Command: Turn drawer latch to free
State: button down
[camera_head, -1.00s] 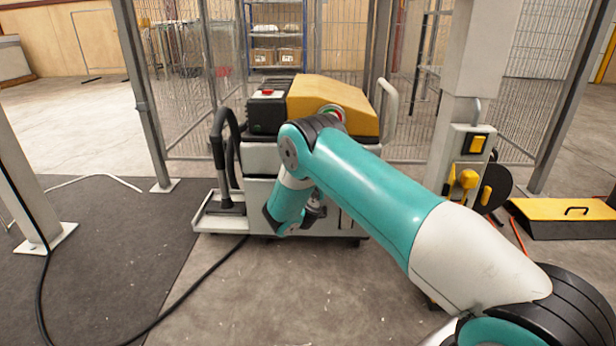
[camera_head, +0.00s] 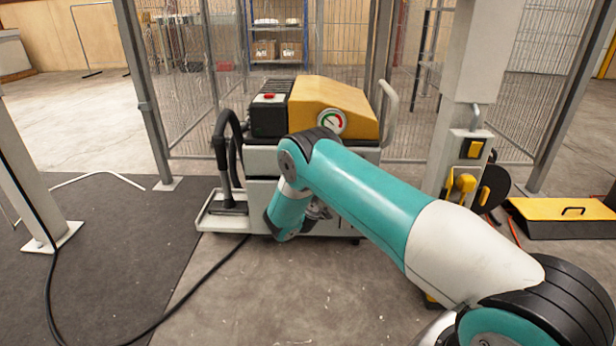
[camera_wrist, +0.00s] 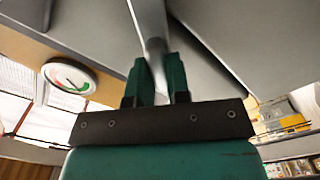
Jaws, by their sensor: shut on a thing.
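A grey cart with a yellow hood (camera_head: 335,98) stands ahead in the head view. Its grey drawer front (camera_head: 262,160) is partly hidden behind my arm. In the wrist view, the two dark green fingers of my gripper (camera_wrist: 157,72) are close together on either side of a slim grey metal piece, apparently the drawer latch (camera_wrist: 154,45). It runs up along the grey cart front (camera_wrist: 215,45). In the head view my gripper (camera_head: 318,211) is small, low at the cart front and mostly hidden by my forearm. The latch's exact angle cannot be told there.
A round gauge (camera_head: 330,122) is on the hood. A black hose (camera_head: 226,160) stands at the cart's left and a pale handle (camera_head: 389,112) at its right. A black cable (camera_head: 190,292) crosses the floor. A post with yellow switches (camera_head: 466,185) stands to the right.

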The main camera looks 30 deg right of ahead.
jog(key=shift+a+f+n+p, duration=0.1)
jog(key=shift+n+p, duration=0.8)
jog(key=shift+n, duration=2.9)
jog(key=c, duration=1.1)
grip_release()
